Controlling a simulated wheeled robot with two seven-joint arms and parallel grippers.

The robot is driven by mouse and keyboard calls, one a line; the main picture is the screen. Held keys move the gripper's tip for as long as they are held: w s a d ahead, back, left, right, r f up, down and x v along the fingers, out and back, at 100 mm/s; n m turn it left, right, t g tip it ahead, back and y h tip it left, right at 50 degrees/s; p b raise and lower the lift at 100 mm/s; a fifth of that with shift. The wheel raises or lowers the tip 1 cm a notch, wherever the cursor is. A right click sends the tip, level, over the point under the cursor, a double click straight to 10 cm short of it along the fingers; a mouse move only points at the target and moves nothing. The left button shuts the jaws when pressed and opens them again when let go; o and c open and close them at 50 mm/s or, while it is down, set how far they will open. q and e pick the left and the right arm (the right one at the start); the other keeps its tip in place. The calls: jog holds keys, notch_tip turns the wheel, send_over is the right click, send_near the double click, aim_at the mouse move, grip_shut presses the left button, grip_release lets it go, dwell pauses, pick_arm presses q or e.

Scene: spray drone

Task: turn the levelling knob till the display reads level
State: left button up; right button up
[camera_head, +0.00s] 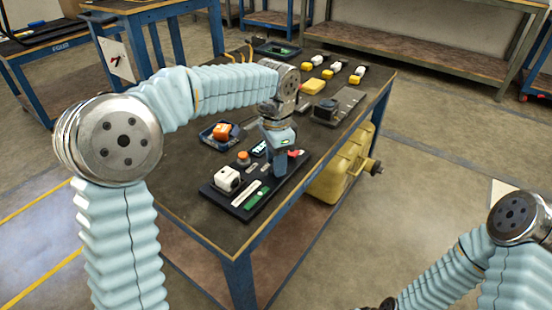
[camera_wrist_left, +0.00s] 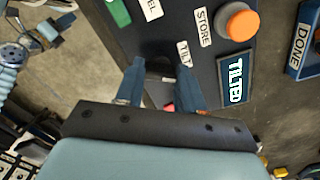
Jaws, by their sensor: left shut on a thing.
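A black panel (camera_head: 246,215) lies at the near end of the workbench. My left gripper (camera_head: 278,170) reaches down over it. In the left wrist view its two blue fingers (camera_wrist_left: 158,84) are shut on a dark knob (camera_wrist_left: 159,66), beside the label TILT (camera_wrist_left: 184,52). The fingers and shadow hide most of the knob. The display (camera_wrist_left: 234,80) reads TILTED in white letters; in the head view the display (camera_head: 260,148) is partly covered by my gripper. My right arm is low at the right of the head view; its gripper's jaws cannot be made out.
The panel also carries an orange button (camera_head: 243,156) labelled STORE, a white block (camera_head: 228,178) and a green strip (camera_head: 257,197). A blue tray (camera_head: 219,138) with an orange item stands behind it. Yellow and white parts (camera_head: 311,87) lie farther back. A yellow tank (camera_head: 340,175) is beside the bench.

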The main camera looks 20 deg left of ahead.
pick_arm(q)
jog(key=o, duration=1)
jog(key=shift+o, duration=0.2)
jog(key=shift+r, duration=0.15)
notch_tip(320, 180, up, 14)
jog(key=p, duration=0.2)
jog(key=shift+f, duration=0.25)
